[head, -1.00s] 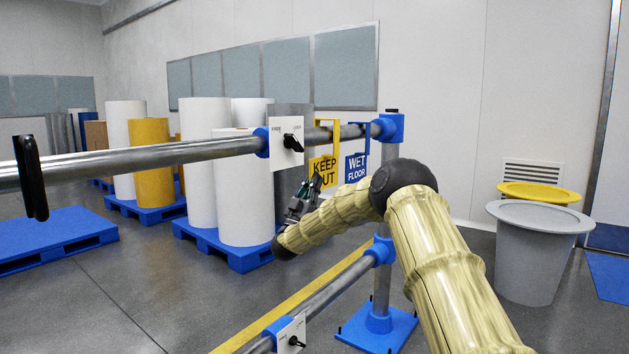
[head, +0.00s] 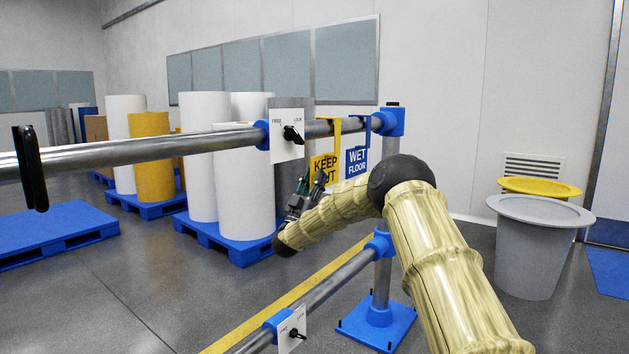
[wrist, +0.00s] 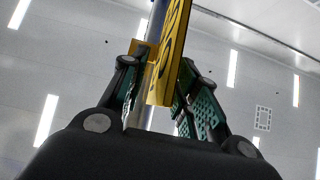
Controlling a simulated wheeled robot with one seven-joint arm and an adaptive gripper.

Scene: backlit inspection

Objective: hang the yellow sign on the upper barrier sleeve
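The yellow KEEP OUT sign (head: 325,163) hangs by its yellow strap from the upper barrier rail (head: 140,155), between the collar with the white FREE/LOCK plate (head: 286,136) and the blue post fitting. The sleeve itself is hard to tell from the rail. My gripper (head: 312,184) is just below and in front of the sign and hides part of its lower edge. In the wrist view the yellow sign (wrist: 168,70) stands between my two spread fingers. I see a gap beside the right finger; contact on the left is unclear.
A blue WET FLOOR sign (head: 357,160) hangs just right of the yellow one. A lower rail (head: 330,285) with its own lock plate and a blue-footed post (head: 378,322) stand close to my arm. A grey bin (head: 535,250) is at right; rolls on blue pallets are behind.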

